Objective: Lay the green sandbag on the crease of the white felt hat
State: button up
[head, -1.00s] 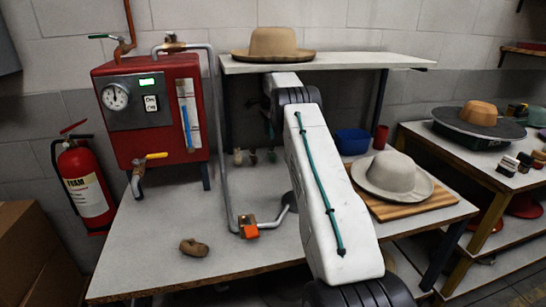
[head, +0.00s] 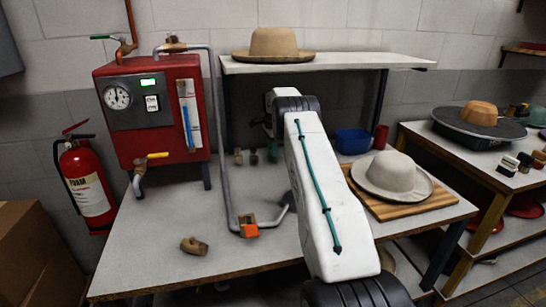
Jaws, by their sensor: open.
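The white felt hat (head: 393,177) lies brim down on a striped wooden board (head: 425,206) at the right of the bench. At the back of the bench, behind my arm, stands a row of small bag-like things. The rightmost, dark greenish one (head: 272,152) looks like the green sandbag, but it is small and partly hidden. My gripper (head: 268,130) is at the far end of my arm, just above this greenish thing, open and mostly hidden by the arm. I cannot tell whether its fingers are around the bag or only above it.
Two paler small things (head: 245,157) stand left of the greenish one. A grey pipe (head: 222,140) rises left of them. A red boiler (head: 155,110) stands at the left. A shelf (head: 340,62) with a tan hat (head: 275,45) overhangs the back. A blue bin (head: 353,141) stands back right.

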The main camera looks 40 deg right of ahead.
jog(key=shift+f, duration=0.15)
jog(key=c, duration=0.8)
jog(key=shift+r, duration=3.55)
